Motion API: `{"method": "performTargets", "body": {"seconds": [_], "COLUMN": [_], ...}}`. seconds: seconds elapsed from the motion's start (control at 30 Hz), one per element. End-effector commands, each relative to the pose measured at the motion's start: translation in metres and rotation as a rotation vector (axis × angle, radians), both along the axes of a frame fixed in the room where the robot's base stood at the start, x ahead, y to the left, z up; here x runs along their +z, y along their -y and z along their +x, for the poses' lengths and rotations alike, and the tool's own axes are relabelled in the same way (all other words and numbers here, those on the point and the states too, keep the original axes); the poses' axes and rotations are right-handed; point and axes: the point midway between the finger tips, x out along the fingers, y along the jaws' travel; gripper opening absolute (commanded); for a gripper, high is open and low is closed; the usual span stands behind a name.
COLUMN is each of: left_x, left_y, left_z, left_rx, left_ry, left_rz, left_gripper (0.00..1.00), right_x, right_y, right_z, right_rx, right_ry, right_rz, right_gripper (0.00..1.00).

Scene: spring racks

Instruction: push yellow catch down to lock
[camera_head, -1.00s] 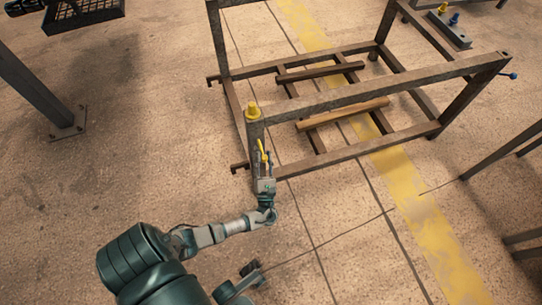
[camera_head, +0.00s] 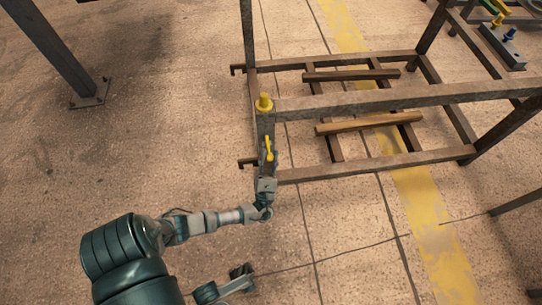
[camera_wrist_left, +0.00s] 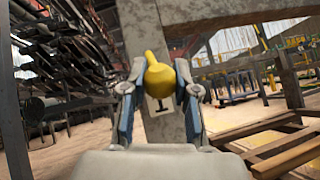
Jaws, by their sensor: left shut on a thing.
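The yellow catch (camera_head: 268,147) is on the near left corner post of the brown metal rack, below the post's top. It appears as a short lever, slightly tilted. In the left wrist view the yellow catch (camera_wrist_left: 158,76) fills the middle, with its rounded end toward the camera. My left gripper (camera_head: 267,168) is at the post, with its fingers at the catch. In the wrist view its two fingers (camera_wrist_left: 158,108) stand on either side of the catch and are shut on it. A small dark mark shows on the post below the catch.
The rack (camera_head: 380,101) has open bars and wooden slats. A yellow knob (camera_head: 264,103) tops the same post. A grey block with yellow and blue pegs (camera_head: 503,47) is at the back right. A dark post (camera_head: 50,50) stands at left. Floor left of the rack is clear.

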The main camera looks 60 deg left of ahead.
Motion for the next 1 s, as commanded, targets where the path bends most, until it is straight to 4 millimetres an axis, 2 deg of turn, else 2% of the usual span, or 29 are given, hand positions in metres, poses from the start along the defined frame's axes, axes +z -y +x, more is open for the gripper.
{"method": "performTargets", "body": {"seconds": [0.23, 0.27, 0.33, 0.73, 0.87, 1.0], "left_x": [-0.004, -0.004, -0.003, -0.005, -0.021, -0.045], "left_y": [0.001, 0.001, 0.001, 0.004, 0.015, 0.032], "left_z": [0.001, 0.001, 0.001, -0.003, -0.013, -0.027], "left_rx": [-0.004, -0.004, -0.003, -0.001, -0.002, -0.001], "left_ry": [-0.012, -0.012, -0.01, -0.004, -0.006, -0.008], "left_rz": [-0.006, -0.006, -0.005, -0.003, -0.004, -0.006], "left_gripper": [0.0, 0.36, 0.54, 0.55, 0.55, 0.55], "right_x": [0.0, 0.0, 0.0, -0.001, 0.0, 0.0], "right_y": [0.0, 0.0, 0.0, 0.001, 0.001, 0.0], "right_z": [0.0, 0.0, 0.0, -0.002, -0.002, -0.003], "right_rx": [0.0, 0.0, 0.0, -0.002, -0.002, -0.001], "right_ry": [0.0, 0.0, 0.0, -0.003, -0.002, -0.001], "right_rz": [0.0, 0.0, 0.0, 0.0, 0.001, 0.0], "right_gripper": [0.81, 0.81, 0.81, 0.81, 0.81, 0.81]}}
